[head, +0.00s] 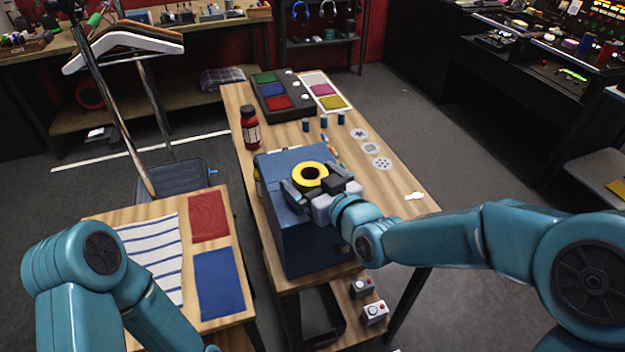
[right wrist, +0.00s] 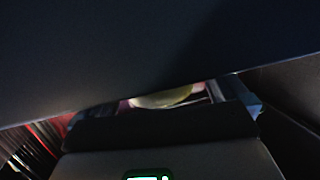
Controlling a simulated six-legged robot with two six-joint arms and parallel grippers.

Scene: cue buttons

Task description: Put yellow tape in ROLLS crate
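The yellow tape (head: 300,168) is a roll with a dark centre, seen at the top of a blue box (head: 310,240) on the wooden table. My right gripper (head: 314,183) is at the tape, with dark fingers near its left and right sides. I cannot tell whether they touch or grip it. In the right wrist view a pale yellow piece, likely the tape (right wrist: 165,97), shows beneath a large dark surface. No ROLLS lettering is readable, so I cannot tell which container is that crate. My left gripper is out of view; only its arm shows at lower left.
A red bottle (head: 250,130) stands behind the box. Several small blue cylinders (head: 323,122) and a dark tray with coloured panels (head: 282,103) lie farther back. A dark bin (head: 318,318) and button boxes (head: 374,313) sit low in front. The table's right side is mostly clear.

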